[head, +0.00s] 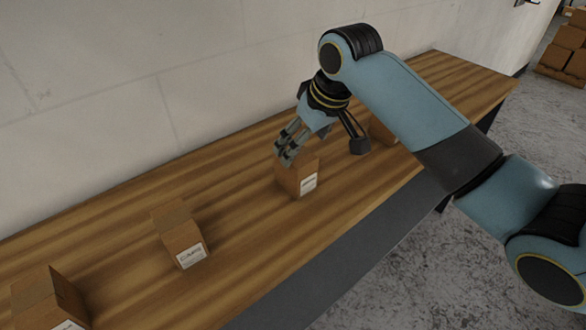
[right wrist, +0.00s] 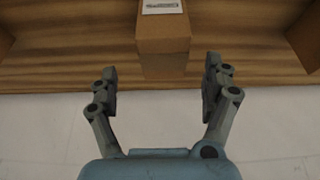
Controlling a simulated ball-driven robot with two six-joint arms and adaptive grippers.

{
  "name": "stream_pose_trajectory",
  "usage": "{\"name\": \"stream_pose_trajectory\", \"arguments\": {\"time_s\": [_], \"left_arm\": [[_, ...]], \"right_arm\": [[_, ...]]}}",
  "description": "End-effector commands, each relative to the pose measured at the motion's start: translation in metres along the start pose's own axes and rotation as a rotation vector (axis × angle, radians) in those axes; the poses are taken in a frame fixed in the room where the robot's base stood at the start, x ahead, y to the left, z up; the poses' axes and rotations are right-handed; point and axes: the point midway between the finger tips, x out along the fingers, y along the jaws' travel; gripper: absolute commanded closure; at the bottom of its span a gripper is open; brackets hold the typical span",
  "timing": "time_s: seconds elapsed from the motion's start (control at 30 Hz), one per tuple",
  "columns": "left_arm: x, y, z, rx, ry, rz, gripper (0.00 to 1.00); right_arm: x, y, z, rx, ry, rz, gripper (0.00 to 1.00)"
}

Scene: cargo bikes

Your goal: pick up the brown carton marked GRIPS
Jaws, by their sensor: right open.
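Several brown cartons stand in a row on the wooden bench. The carton (head: 290,180) below my right gripper (head: 285,153) has a white label too small to read, so I cannot tell whether it says GRIPS. My right gripper is open and empty, with its fingertips close above that carton and covering part of its top. In the right wrist view, a carton (right wrist: 163,46) with a white label at its upper end lies ahead, between the lines of the two open fingers (right wrist: 161,78). My left gripper is not in view.
Another carton (head: 181,235) stands nearer on the bench (head: 120,262), its label not clearly legible. An open-flapped carton (head: 45,302) is at lower left. One carton (head: 381,131) is partly hidden behind my right arm. A pale wall (head: 130,90) runs behind the bench.

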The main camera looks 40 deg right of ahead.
Motion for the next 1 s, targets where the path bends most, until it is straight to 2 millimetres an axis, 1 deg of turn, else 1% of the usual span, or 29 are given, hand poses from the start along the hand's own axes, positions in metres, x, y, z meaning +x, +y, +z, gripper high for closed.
{"name": "stream_pose_trajectory", "arguments": {"time_s": [0.07,0.17,0.23,0.3,0.4,0.47,0.7,1.0], "left_arm": [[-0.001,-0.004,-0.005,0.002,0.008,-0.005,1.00],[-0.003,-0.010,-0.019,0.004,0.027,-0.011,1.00],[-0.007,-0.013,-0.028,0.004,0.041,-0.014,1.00],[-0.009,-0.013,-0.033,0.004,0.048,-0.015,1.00],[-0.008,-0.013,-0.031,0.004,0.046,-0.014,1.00],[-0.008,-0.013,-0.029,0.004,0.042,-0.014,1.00],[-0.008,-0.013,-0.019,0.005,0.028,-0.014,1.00],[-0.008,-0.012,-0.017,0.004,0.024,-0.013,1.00]], "right_arm": [[0.005,0.000,0.000,0.001,0.000,-0.001,0.17],[0.015,-0.003,0.000,0.002,-0.002,-0.002,0.17],[0.026,-0.004,0.000,0.002,-0.003,-0.002,0.17],[0.038,-0.006,0.000,0.002,-0.003,-0.002,0.17],[0.051,-0.005,0.000,0.000,-0.001,0.000,0.17],[0.055,-0.005,0.000,0.000,0.000,0.001,0.17],[0.057,-0.005,0.000,-0.001,0.000,0.001,0.17],[0.057,-0.005,0.000,0.000,0.000,0.001,0.57]]}}
